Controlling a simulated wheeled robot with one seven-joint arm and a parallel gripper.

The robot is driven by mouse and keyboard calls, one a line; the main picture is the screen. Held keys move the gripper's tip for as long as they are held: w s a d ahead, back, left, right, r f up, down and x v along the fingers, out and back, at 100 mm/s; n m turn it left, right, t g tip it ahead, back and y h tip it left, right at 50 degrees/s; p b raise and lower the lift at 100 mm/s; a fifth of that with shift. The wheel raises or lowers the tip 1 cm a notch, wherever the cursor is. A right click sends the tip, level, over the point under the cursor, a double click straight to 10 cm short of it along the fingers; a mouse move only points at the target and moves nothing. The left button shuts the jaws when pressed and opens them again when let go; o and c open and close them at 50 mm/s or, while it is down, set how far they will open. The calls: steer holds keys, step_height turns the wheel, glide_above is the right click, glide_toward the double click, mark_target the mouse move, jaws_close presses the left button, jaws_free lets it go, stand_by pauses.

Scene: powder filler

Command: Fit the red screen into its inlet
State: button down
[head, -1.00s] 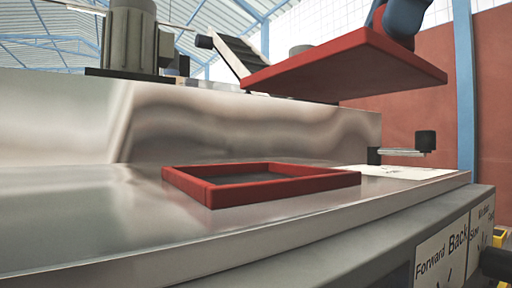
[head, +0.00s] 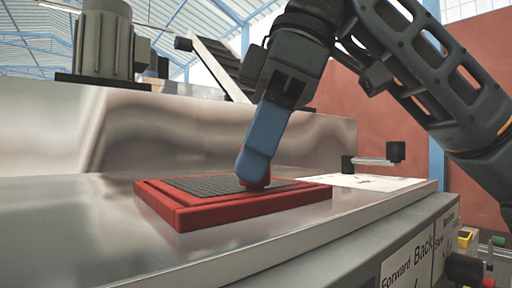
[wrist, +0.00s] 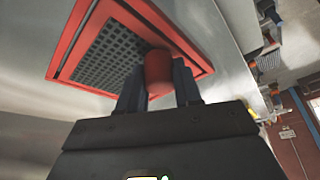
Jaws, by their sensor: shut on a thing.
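The red screen (head: 205,186) has a dark grid inside a red border and a red knob on top. It lies nearly flat within the red square frame of the inlet (head: 205,219) on the steel top. Its border appears inside the frame's rim; I cannot tell if it is fully seated all round. My gripper (head: 256,181) reaches down from above and is shut on the knob. In the wrist view the knob (wrist: 158,70) sits between the blue fingers, with the screen's grid (wrist: 108,55) and the inlet frame beyond.
A low steel wall runs behind the inlet. A black-handled lever (head: 376,160) and a white label (head: 362,182) are to the right. A grey motor (head: 103,40) stands at the back left. The steel top (head: 70,235) is clear at the left.

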steer(key=shift+f, duration=0.15)
steer(key=c, duration=0.8)
jaws_free()
steer(key=shift+o, duration=0.2)
steer(key=v, duration=1.2)
